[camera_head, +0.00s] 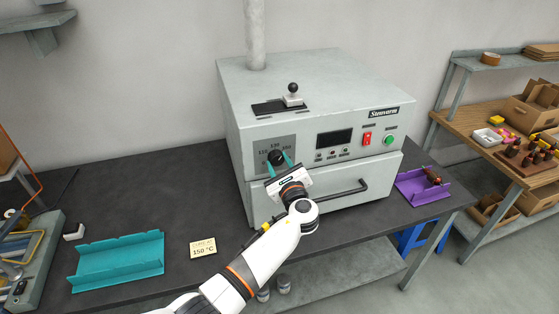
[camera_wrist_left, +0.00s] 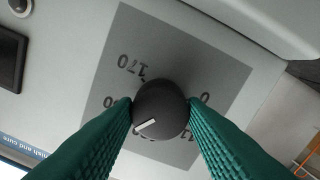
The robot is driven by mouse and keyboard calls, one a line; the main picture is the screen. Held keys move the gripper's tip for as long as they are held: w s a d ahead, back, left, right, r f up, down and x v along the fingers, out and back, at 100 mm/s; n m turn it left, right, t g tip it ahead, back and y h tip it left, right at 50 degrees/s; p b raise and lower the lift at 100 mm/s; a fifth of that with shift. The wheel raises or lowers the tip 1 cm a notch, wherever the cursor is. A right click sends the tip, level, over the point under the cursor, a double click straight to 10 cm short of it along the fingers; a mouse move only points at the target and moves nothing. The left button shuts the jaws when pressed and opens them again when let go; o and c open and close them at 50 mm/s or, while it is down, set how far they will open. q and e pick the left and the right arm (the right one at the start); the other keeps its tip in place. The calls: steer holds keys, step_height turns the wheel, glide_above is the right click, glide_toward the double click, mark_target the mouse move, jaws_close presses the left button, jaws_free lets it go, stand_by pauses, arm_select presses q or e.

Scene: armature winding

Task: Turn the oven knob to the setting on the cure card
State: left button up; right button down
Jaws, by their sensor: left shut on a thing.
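The oven (camera_head: 315,110) stands on the dark bench, with a grey dial plate on its front left. My left gripper (camera_head: 278,165) is shut on the black knob (camera_head: 277,157), its teal fingers on either side. The wrist view also shows the knob (camera_wrist_left: 160,108) between both fingertips. Its white pointer mark points lower left there, between a partly covered number ending in 0 at left and numbers hidden below the knob. "170" reads upside down above left of the knob. My right gripper is not in view.
A teal tray (camera_head: 117,262) lies left of the card. A purple tray (camera_head: 423,188) with a part in it lies right of the oven. The oven's drawer handle (camera_head: 338,196) sticks out beside my left arm. A shelf rack (camera_head: 500,120) stands at right.

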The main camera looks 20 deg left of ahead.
arm_select(q)
steer(key=shift+w+r+m, duration=0.1)
steer(key=shift+r+m, duration=0.05)
steer(key=shift+m, duration=0.95)
steer(key=shift+r+m, duration=0.1)
steer(key=shift+m, duration=1)
steer(key=o, duration=1)
steer(key=shift+a+f, duration=0.1)
steer(key=shift+f, duration=0.1)
